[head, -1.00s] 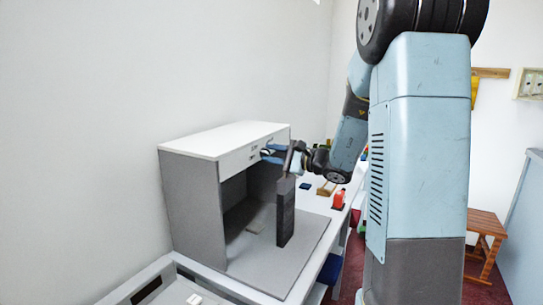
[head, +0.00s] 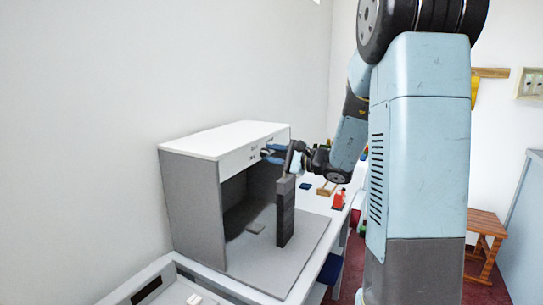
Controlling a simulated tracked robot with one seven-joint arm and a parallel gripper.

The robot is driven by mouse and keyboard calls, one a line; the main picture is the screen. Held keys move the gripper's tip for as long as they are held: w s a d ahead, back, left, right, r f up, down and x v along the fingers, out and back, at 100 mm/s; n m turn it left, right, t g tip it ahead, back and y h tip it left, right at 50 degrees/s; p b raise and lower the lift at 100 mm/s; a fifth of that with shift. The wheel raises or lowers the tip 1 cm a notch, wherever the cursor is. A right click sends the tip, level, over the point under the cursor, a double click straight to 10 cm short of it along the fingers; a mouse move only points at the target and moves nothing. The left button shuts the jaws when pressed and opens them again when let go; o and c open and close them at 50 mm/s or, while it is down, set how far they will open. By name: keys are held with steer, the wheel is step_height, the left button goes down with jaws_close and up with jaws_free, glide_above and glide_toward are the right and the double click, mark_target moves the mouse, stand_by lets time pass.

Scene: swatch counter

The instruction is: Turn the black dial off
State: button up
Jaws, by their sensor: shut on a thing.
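The white-topped grey cabinet (head: 190,195) stands on the counter against the wall, with a pale front panel (head: 240,157) above its open bay. Small dark marks show on this panel, but I cannot make out which is the black dial. My gripper (head: 268,154) is at the right part of the panel, its blue fingers reaching to the panel front. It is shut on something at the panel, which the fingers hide. The arm comes in from the right.
A tall dark grey block (head: 285,212) stands upright on the grey board in front of the bay, just below my wrist. A red item (head: 339,198) and a wooden piece (head: 326,188) sit farther along the counter.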

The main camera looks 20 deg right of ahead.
steer(key=o, duration=0.7)
steer(key=shift+s+a+f, duration=0.1)
steer(key=shift+f, duration=0.15)
steer(key=o, duration=0.3)
steer(key=shift+r, duration=0.15)
steer(key=shift+o, duration=0.2)
steer(key=v, duration=1.3)
steer(key=shift+s+d, duration=0.2)
steer(key=shift+d, duration=0.15)
steer(key=shift+c, duration=0.4)
